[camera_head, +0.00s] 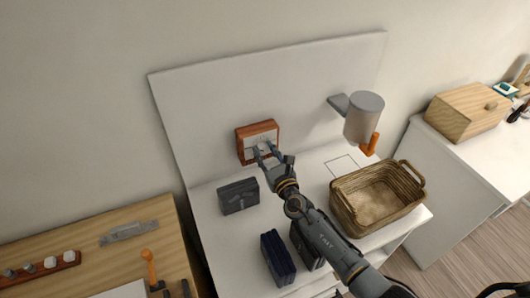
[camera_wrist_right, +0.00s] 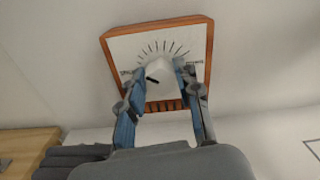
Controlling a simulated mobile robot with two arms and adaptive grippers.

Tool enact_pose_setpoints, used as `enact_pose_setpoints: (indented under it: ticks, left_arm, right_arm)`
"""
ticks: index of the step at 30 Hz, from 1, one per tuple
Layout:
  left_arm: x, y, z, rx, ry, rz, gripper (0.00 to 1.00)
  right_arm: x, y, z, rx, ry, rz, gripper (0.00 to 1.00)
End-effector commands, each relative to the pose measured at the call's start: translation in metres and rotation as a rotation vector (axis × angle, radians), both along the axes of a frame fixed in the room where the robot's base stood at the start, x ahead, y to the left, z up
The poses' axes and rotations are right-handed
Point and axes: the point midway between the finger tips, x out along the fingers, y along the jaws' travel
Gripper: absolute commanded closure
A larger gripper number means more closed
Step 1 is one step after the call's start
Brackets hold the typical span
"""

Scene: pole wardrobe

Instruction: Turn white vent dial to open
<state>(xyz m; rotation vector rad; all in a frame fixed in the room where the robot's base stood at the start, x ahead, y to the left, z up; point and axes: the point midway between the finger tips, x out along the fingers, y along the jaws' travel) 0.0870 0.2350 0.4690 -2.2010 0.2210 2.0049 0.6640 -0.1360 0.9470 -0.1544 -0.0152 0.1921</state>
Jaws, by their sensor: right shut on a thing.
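The white vent dial (camera_wrist_right: 159,71) sits on a wood-framed white plate (camera_head: 257,141) fixed to the white back panel. In the right wrist view the framed plate (camera_wrist_right: 119,47) shows a fan of dark tick marks above the dial, small lettering at both sides and dark slots below. In the head view this gripper (camera_head: 265,152) covers the lower part of the plate. My left gripper is not in view.
Dark grey boxes (camera_head: 238,195) stand on the white table left of my right arm, with another dark box (camera_head: 278,257) nearer. A wicker basket (camera_head: 348,209) stands at right, below a grey cylinder (camera_head: 364,117) with an orange handle. A wooden box (camera_head: 467,109) is farther right.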

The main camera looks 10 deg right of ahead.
Motion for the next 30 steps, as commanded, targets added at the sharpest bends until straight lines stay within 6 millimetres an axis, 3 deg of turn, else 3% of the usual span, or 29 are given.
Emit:
enact_pose_setpoints:
  ticks: [30]
  left_arm:
    - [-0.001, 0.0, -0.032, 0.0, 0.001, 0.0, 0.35]
  right_arm:
    - [0.0, -0.003, -0.003, 0.919, 0.18, 0.0, 0.99]
